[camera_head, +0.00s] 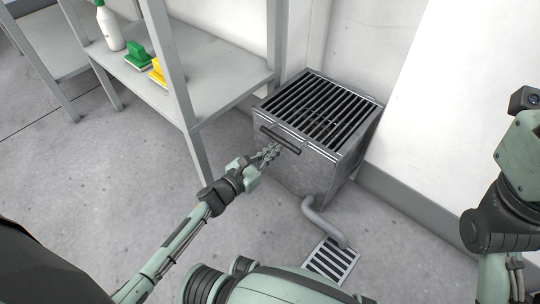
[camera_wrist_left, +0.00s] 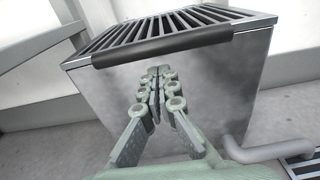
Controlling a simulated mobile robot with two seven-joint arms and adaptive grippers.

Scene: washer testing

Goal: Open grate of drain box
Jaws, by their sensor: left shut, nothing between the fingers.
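The drain box (camera_head: 297,172) is a grey metal box standing on the floor against the wall. Its slatted grate (camera_head: 322,108) lies flat and closed on top. A dark bar handle (camera_head: 280,139) runs along the grate's front edge; it also shows in the left wrist view (camera_wrist_left: 163,48). My left gripper (camera_head: 274,150) is shut and empty, at the front of the box, close to the handle. In the left wrist view its fingertips (camera_wrist_left: 158,70) point at the box front just below the handle. I cannot tell whether they touch. My right gripper is out of view.
A drain pipe (camera_head: 322,222) runs from the box to a floor grate (camera_head: 332,262). A metal shelf (camera_head: 205,85) stands at left, close to the box, holding a white bottle (camera_head: 110,28), a green brush (camera_head: 138,56) and a yellow brush (camera_head: 158,73). The floor at left is clear.

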